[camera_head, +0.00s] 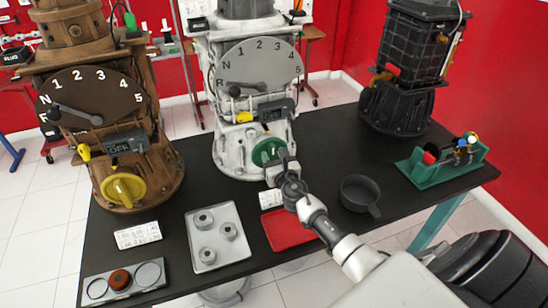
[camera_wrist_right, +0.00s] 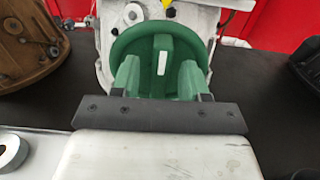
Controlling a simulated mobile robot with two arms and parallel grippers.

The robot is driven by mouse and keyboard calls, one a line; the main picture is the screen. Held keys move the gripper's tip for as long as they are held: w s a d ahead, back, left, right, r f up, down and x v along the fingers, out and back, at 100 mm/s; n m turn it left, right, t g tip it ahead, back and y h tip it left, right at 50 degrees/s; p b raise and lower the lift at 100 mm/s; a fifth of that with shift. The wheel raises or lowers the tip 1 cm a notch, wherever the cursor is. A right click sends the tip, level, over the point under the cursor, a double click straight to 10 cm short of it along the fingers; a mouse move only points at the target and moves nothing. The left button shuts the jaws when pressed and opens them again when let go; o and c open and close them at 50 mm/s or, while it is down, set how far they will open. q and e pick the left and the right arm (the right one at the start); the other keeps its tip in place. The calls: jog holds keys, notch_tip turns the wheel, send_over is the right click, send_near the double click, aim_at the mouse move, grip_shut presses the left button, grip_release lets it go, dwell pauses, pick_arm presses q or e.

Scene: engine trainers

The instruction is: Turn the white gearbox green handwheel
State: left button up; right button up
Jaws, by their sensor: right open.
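The white gearbox (camera_head: 213,110) stands upright at the back middle of the black table. Its green handwheel (camera_head: 268,151) is low on its front, and the wheel fills the upper middle of the right wrist view (camera_wrist_right: 160,42). A raised green bar with a white mark crosses the wheel's middle. My right gripper (camera_head: 278,166) is open at the front of the handwheel, facing it. In the wrist view its jaws sit at either side of the wheel's central bar; I cannot tell whether they touch it. My left gripper is not in view.
A brown gearbox with a yellow handwheel (camera_head: 123,189) stands left, a black gearbox (camera_head: 398,100) right. In front lie a grey tray (camera_head: 205,262) with rings, a red tray (camera_head: 283,240) and a dark pan (camera_head: 359,192). A green holder (camera_head: 420,175) with tools is at the right.

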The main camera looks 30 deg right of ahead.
jog(key=shift+c, duration=0.3)
grip_shut()
jog(key=shift+d+m, duration=0.1)
jog(key=shift+m, duration=0.3)
jog(key=m, duration=0.1)
jog(key=m+b, duration=0.1)
jog(key=m, duration=0.1)
jog(key=shift+d+f+m+b, duration=0.15)
jog(key=shift+d+m+b, duration=0.1)
jog(key=shift+m+b, duration=0.15)
jog(key=m+b, duration=0.1)
jog(key=m, duration=0.4)
jog(key=f+m+b, duration=0.1)
jog(key=m, duration=0.4)
jog(key=d+f+m+b, duration=0.1)
jog(key=m, duration=0.4)
jog(key=shift+s+m+b, duration=0.2)
jog(key=shift+m+b, duration=0.15)
jog(key=shift+m, duration=0.35)
